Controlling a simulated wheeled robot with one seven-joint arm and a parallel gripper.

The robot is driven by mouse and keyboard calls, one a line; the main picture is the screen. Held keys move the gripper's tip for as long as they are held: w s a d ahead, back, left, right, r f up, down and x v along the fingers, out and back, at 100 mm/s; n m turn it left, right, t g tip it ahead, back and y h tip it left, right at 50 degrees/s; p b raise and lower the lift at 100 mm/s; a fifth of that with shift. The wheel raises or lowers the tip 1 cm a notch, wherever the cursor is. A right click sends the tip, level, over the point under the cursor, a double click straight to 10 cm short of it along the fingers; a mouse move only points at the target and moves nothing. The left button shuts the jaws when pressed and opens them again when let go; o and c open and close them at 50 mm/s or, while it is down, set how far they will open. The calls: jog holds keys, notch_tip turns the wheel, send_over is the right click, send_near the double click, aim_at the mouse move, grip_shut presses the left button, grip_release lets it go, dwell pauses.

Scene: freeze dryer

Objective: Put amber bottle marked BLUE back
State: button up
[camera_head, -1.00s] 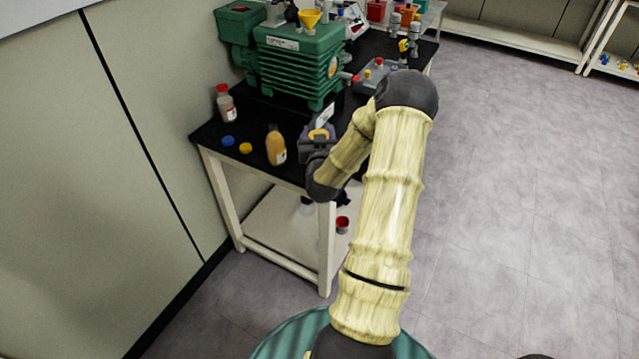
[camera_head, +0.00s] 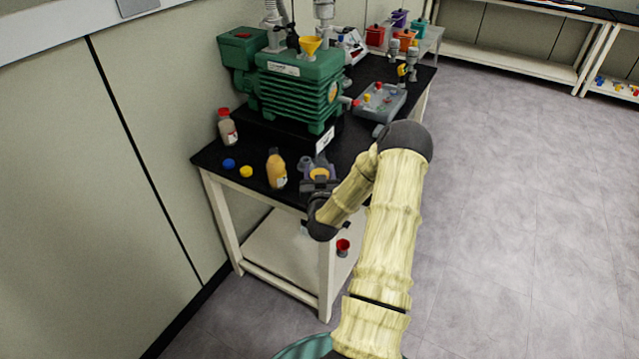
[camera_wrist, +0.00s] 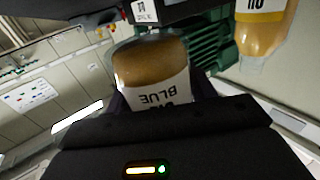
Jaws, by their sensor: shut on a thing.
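The amber bottle marked BLUE (camera_wrist: 152,66) fills the middle of the wrist view, its white label upside down in the picture. My gripper (camera_head: 319,185) is shut on it at the front edge of the black bench (camera_head: 215,157). In the head view only a small amber patch of the held bottle (camera_head: 319,174) shows between the jaws; the rest is hidden. I cannot tell whether it touches the bench. A second amber bottle (camera_head: 277,171) stands on the bench to the left of my gripper; it also shows in the wrist view (camera_wrist: 262,35) with a partly cut-off label.
A green pump (camera_head: 298,92) with a yellow funnel stands behind. A red-capped bottle (camera_head: 227,128), a blue cap (camera_head: 229,163) and a yellow cap (camera_head: 246,172) are at the left. A grey object (camera_head: 305,163) sits just behind my gripper. A grey control box (camera_head: 380,102) is farther right.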

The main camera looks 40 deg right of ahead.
jog(key=shift+f, duration=2.05)
jog(key=shift+f, duration=0.15)
jog(key=o, duration=1.2)
jog(key=b+v, duration=0.2)
jog(key=v, duration=1)
